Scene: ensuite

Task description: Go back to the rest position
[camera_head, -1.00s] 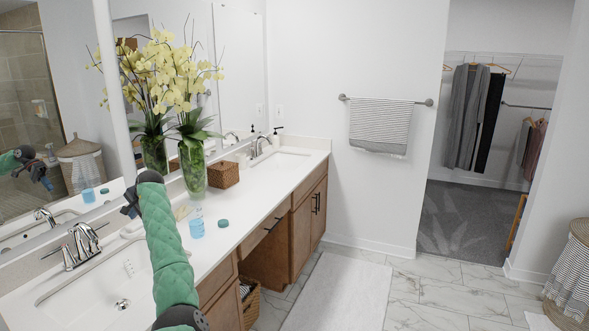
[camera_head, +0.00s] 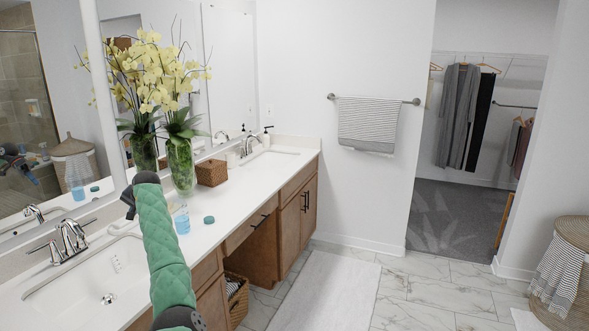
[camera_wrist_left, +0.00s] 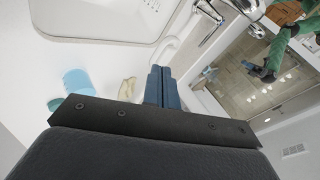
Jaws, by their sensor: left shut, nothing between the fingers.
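My left arm comes up from the bottom of the head view in a green quilted sleeve and reaches over the vanity counter (camera_head: 232,197). My left gripper (camera_head: 128,198) is mostly hidden behind the wrist there. In the left wrist view the gripper's blue fingers (camera_wrist_left: 163,86) are together with nothing between them, above the counter. A blue bottle (camera_head: 182,220) stands on the counter to the right of the gripper; it also shows in the left wrist view (camera_wrist_left: 77,82). My right gripper is in neither view.
A teal round lid (camera_head: 209,219), a woven box (camera_head: 212,172) and a glass vase of yellow orchids (camera_head: 181,165) stand on the counter. The near sink (camera_head: 85,275) lies left of my arm. The white rug (camera_head: 325,292) and tiled floor to the right are clear.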

